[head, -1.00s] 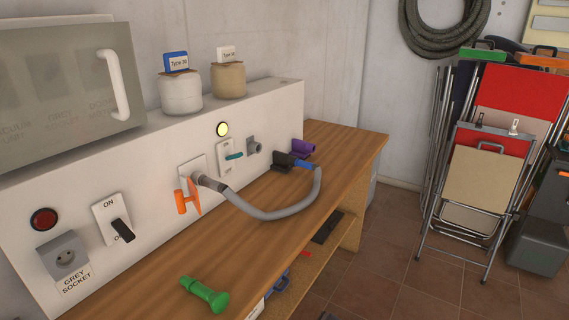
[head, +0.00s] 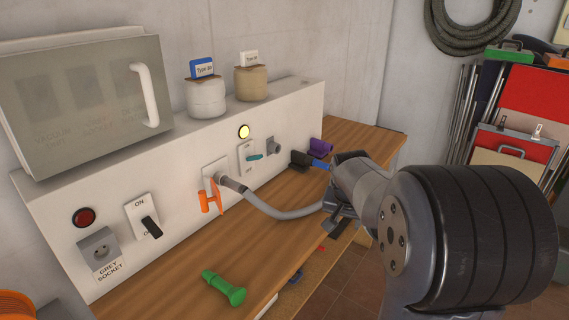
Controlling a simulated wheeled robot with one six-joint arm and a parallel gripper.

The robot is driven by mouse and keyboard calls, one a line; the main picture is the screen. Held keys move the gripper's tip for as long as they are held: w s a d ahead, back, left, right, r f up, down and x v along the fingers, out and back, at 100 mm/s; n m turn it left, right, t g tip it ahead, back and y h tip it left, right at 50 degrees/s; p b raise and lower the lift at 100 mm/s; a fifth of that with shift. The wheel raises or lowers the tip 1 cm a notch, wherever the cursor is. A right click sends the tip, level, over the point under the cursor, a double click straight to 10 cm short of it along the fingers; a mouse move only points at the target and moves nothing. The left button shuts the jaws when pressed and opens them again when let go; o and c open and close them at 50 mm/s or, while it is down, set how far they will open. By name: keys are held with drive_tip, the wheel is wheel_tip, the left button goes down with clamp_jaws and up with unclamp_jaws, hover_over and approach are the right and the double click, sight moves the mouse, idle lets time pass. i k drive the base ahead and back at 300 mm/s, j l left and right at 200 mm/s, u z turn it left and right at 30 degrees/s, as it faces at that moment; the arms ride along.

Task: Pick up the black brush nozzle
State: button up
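The black brush nozzle (head: 300,159) lies at the far part of the wooden workbench, close to the white panel. My arm also covers part of the hose and the bench's front edge.
A purple nozzle (head: 321,149) sits just behind the black one. The grey hose (head: 275,211) loops from the panel's socket beside an orange handle (head: 211,199). A green nozzle (head: 224,288) lies at the near end of the bench (head: 185,272).

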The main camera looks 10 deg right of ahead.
sight(301, 162)
drive_tip(key=i+l+u, duration=0.1)
drive_tip(key=u, duration=0.3)
drive_tip(key=i+l+u, duration=0.1)
drive_tip(key=l+u, duration=0.15)
drive_tip(key=u, duration=0.2)
drive_tip(key=l+u, duration=0.2)
drive_tip(key=u, duration=0.2)
drive_tip(key=l+u, duration=0.2)
drive_tip(key=u, duration=0.25)
drive_tip(key=l+u, duration=0.15)
drive_tip(key=l, duration=0.35)
drive_tip(key=k+l+u, duration=0.15)
drive_tip(key=l, duration=0.3)
drive_tip(key=l+u, duration=0.15)
drive_tip(key=l, duration=0.3)
drive_tip(key=k+l+u, duration=0.15)
drive_tip(key=l, duration=0.3)
drive_tip(key=k+l+u, duration=0.15)
drive_tip(key=l, duration=0.3)
drive_tip(key=k+l, duration=0.1)
drive_tip(key=l, duration=0.25)
drive_tip(key=k+l, duration=0.1)
drive_tip(key=l, duration=0.25)
drive_tip(key=k+l, duration=0.1)
drive_tip(key=l, duration=0.25)
drive_tip(key=k+l, duration=0.1)
drive_tip(key=l, duration=0.25)
